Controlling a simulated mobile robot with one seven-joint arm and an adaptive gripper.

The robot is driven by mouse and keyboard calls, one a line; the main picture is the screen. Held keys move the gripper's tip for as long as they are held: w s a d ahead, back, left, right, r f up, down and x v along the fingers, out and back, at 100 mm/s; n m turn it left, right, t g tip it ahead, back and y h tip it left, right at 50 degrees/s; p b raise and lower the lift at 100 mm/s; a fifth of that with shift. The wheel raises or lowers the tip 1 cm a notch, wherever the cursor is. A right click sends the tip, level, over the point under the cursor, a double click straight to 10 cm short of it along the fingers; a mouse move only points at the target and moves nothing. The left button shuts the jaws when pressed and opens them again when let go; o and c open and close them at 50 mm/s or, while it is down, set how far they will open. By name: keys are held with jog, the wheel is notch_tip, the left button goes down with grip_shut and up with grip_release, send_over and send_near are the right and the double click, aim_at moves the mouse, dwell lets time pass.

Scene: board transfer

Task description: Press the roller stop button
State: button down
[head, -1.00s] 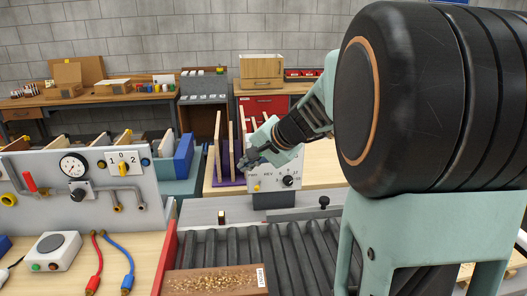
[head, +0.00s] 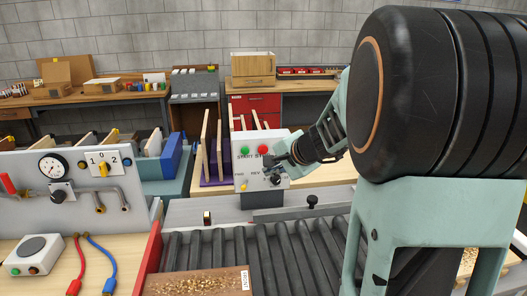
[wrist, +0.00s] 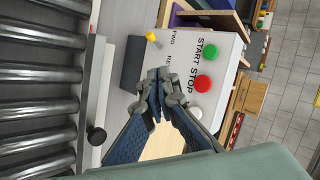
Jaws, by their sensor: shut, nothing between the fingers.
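A white control box (head: 245,172) stands behind the roller conveyor. It bears a green button (head: 245,150) labelled START and a red button (head: 263,149) labelled STOP, side by side near its top. In the wrist view the red button (wrist: 202,83) and green button (wrist: 210,52) are both uncovered. My gripper (head: 270,161) is in front of the box's right part, just below the red button in the head view. Its fingertips (wrist: 160,82) are together and empty; the red button lies beside them in the wrist view. I cannot tell how far they are from the panel.
A black knob (head: 312,200) stands on the conveyor's rear rail.

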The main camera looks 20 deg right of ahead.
aim_at(265, 152)
jog(key=w+d+p, duration=0.1)
jog(key=w+p, duration=0.2)
jog(key=w, duration=0.5)
jog(key=shift+w+d, duration=0.25)
jog(key=shift+d, duration=0.1)
jog(key=shift+w, duration=0.1)
dwell(1.1)
jog(key=shift+w+d, duration=0.1)
jog(key=shift+w, duration=0.2)
jog(key=shift+w+d, duration=0.1)
jog(key=shift+w, duration=0.35)
dwell(0.6)
jog(key=shift+s, duration=0.15)
jog(key=shift+s+a+b, duration=0.2)
jog(key=shift+s+b, duration=0.35)
jog(key=shift+s, duration=0.15)
